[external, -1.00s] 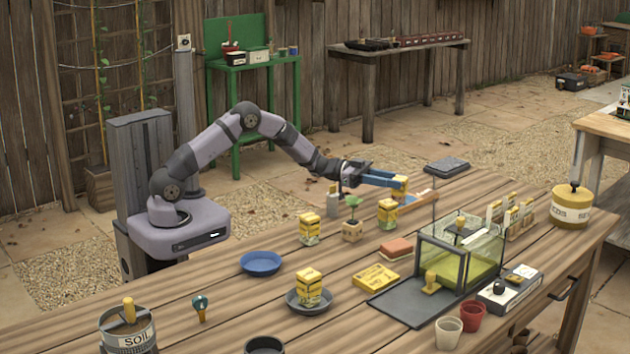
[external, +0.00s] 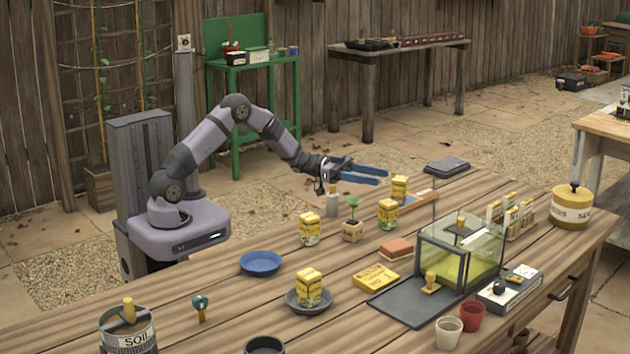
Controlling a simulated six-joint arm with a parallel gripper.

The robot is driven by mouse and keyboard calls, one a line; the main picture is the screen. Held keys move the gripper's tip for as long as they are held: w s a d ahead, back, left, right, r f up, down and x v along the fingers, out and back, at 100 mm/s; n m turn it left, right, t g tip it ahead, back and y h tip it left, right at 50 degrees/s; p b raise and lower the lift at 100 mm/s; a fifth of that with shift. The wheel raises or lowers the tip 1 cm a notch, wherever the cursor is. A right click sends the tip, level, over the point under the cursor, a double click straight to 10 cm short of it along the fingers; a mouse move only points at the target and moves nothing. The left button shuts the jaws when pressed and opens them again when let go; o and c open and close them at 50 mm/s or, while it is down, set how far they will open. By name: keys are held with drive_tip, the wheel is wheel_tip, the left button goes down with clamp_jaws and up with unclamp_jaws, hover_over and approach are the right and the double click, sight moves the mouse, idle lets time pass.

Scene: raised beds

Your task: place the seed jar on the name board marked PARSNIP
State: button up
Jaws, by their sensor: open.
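My gripper (external: 384,177) has two blue fingers, apart and empty, up and to the left of a yellow-topped seed jar (external: 399,188). That jar stands upright at the left end of a flat board (external: 419,196) with white and orange on it. The jar hides part of the board, and I cannot tell whether its whole base rests on it. The board's lettering is too small to read. Similar yellow jars stand upright nearby (external: 388,214), at the left (external: 310,229), and in a grey saucer (external: 308,288).
A seedling in a cube pot (external: 352,229) and a grey bottle (external: 333,201) stand below my gripper. A glass case (external: 460,256) and a rack of seed packets (external: 511,217) are to the right. A blue dish (external: 261,263) lies front left.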

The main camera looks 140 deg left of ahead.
drive_tip(key=shift+v, duration=2.65)
drive_tip(key=w+d+r+g+p, duration=0.3)
drive_tip(key=w+d+r+p, duration=0.1)
drive_tip(key=w+r+p, duration=0.6)
drive_tip(key=w+d+r+g+p, duration=0.2)
drive_tip(key=w+d+p, duration=0.1)
drive_tip(key=d+p, duration=0.3)
drive_tip(key=w+d+r+g+p, duration=0.1)
drive_tip(key=w+d+g+p, duration=0.2)
drive_tip(key=d, duration=0.5)
drive_tip(key=s+d+r+m+g+h+p, duration=0.1)
drive_tip(key=s+d+r+g+h+p, duration=0.15)
drive_tip(key=d+p, duration=0.45)
drive_tip(key=s+d+r+g+h+p, duration=0.1)
drive_tip(key=s+d+r+g+p, duration=0.15)
drive_tip(key=d, duration=0.95)
drive_tip(key=s+d+r+m+g+h+p, duration=0.2)
drive_tip(key=s+d+p, duration=0.4)
drive_tip(key=s+d, duration=0.8)
drive_tip(key=shift+d+r+m+g+h+p, duration=0.2)
drive_tip(key=shift+r+m+g+h+p, duration=0.25)
drive_tip(key=shift+r+g, duration=0.45)
